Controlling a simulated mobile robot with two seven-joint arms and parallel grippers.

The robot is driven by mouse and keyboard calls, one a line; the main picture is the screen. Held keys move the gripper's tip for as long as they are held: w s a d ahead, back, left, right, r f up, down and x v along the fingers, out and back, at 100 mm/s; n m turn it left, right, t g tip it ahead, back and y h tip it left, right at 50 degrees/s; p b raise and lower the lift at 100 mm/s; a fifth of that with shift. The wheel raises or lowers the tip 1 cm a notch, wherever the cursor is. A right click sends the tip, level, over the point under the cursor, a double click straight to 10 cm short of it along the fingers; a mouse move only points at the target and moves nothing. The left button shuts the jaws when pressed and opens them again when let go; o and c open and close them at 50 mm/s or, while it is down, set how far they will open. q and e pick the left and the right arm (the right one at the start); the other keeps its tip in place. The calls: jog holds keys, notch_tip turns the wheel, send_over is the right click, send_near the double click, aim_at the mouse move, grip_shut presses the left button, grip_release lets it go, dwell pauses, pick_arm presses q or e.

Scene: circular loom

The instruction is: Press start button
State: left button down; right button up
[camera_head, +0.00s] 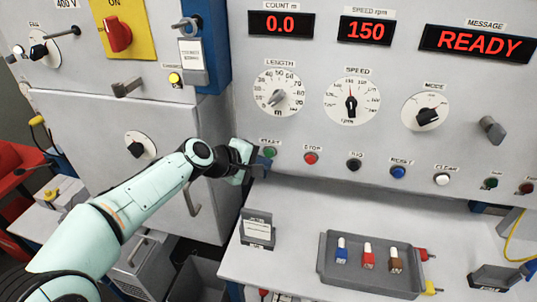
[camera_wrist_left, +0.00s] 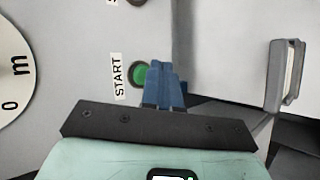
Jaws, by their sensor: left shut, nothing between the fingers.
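The green start button (camera_head: 270,152) is on the grey panel under its START label, at the left end of the button row. It also shows in the left wrist view (camera_wrist_left: 141,75), partly covered by my fingers. My left gripper (camera_head: 265,162) is shut and empty, with its blue fingertips (camera_wrist_left: 160,78) right beside the button and overlapping its edge in the wrist view. I cannot tell whether the fingertips touch it. The message display (camera_head: 480,43) reads READY and the count display (camera_head: 281,24) reads 0.0. My right gripper is not in view.
The red stop button (camera_head: 311,158), a black button (camera_head: 354,164), a blue button (camera_head: 398,172) and a white button (camera_head: 442,180) continue the row rightward. Dials sit above. Below, a shelf holds a grey tray (camera_head: 375,284) with small bottles and a small card holder (camera_head: 257,230).

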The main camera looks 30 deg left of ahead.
pick_arm(q)
jog(key=shift+w+a, duration=0.1)
jog(key=shift+w, duration=0.25)
jog(key=shift+w+a+p, duration=0.1)
jog(key=shift+w+p, duration=0.2)
jog(key=shift+w, duration=0.15)
dwell(0.6)
jog(key=shift+s, duration=0.15)
jog(key=shift+s+d+b, duration=0.2)
jog(key=shift+s+b, duration=0.2)
jog(key=shift+s, duration=0.35)
